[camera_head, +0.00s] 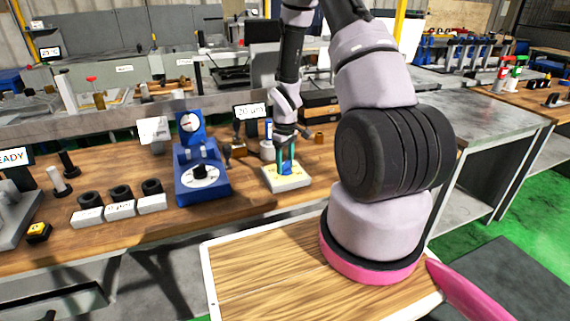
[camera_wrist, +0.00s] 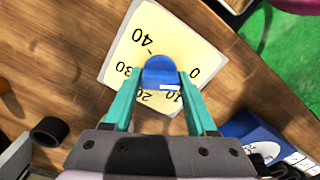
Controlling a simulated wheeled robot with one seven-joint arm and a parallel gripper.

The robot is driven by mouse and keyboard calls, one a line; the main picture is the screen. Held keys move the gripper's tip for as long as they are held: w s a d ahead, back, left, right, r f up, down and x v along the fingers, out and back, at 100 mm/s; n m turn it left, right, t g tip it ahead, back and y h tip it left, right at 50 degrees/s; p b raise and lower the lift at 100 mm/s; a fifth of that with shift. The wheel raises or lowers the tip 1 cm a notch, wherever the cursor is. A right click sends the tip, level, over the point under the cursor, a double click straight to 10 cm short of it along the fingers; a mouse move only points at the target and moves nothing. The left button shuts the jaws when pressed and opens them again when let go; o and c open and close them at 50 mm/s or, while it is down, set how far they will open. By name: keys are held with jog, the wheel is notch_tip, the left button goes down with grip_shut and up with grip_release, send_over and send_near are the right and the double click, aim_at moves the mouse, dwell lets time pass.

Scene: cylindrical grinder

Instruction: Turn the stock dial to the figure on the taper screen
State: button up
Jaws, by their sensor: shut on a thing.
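The stock dial is a cream plate (camera_head: 298,181) with a blue knob (camera_head: 287,169) on the bench. In the wrist view the plate (camera_wrist: 195,45) carries the figures 0, 10, 20, 30 and 40, partly covered around the knob (camera_wrist: 160,70). My gripper (camera_head: 286,162), with teal fingers, is shut on the knob from above; the fingers (camera_wrist: 160,78) touch its two sides. A white mark on the knob lies near the 10; its exact pointing is hard to tell. A small dark-framed screen (camera_head: 250,111) behind the dial reads 20 µm.
A blue gauge stand (camera_head: 203,185) with a round dial stands left of the plate. A READY screen (camera_head: 12,158) is at the left edge. Small brass and grey parts stand close behind the dial.

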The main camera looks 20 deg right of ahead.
jog(key=m, duration=1.7)
jog(key=shift+m, duration=0.4)
jog(key=m, duration=0.5)
jog(key=shift+m, duration=0.3)
jog(key=o, duration=1.3)
